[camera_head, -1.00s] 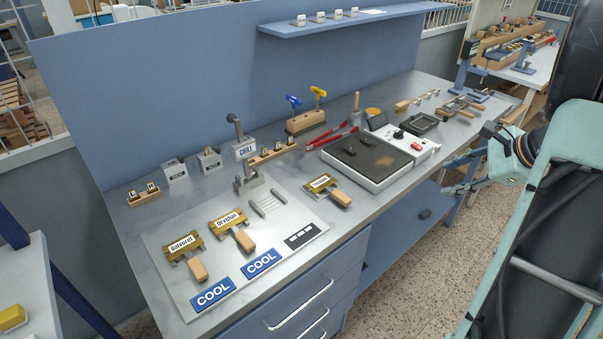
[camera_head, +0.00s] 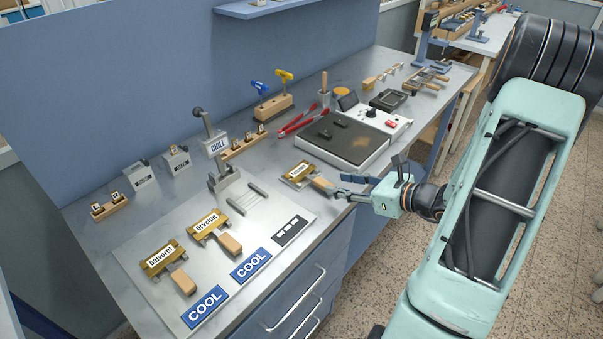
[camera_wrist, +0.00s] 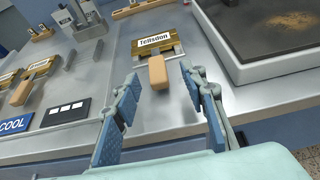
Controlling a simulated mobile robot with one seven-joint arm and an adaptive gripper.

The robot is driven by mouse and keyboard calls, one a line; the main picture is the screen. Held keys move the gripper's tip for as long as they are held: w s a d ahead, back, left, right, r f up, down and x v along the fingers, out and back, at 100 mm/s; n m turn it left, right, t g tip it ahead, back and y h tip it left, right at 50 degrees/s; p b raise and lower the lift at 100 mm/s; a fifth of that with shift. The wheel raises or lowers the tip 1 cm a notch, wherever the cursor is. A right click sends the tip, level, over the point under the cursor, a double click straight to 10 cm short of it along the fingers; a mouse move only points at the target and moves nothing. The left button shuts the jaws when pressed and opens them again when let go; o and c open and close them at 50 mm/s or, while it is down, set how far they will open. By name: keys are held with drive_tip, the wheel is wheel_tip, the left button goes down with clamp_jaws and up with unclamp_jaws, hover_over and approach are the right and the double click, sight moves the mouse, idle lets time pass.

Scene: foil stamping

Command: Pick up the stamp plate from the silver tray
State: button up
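The silver tray (camera_head: 215,283) is a flat sheet on the counter. Two brass stamp plates with wooden handles lie on it, "Galvoret" (camera_head: 162,257) and "Orvelun" (camera_head: 208,225). A third plate, labelled something like "Trilsdon" (camera_head: 299,171), appears to lie just right of the tray. Its wooden handle (camera_wrist: 158,74) points towards me. My gripper (camera_head: 341,187) is open and empty beside this handle. In the wrist view, the handle shows beyond and between the spread blue fingers (camera_wrist: 160,78); contact is not visible.
Blue "COOL" labels (camera_head: 251,263) and a dark label block (camera_head: 292,231) line the tray's front. A hot plate (camera_head: 346,141) stands to the right. Drawers (camera_head: 300,290) lie below the counter edge.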

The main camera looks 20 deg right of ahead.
sight(324, 182)
drive_tip(key=x, duration=0.5)
drive_tip(key=shift+w+a+f+p, duration=0.15)
drive_tip(key=shift+a+f+p, duration=0.1)
drive_tip(key=shift+a+p, duration=0.1)
drive_tip(key=shift+c, duration=0.3)
clamp_jaws()
drive_tip(key=shift+r, duration=0.1)
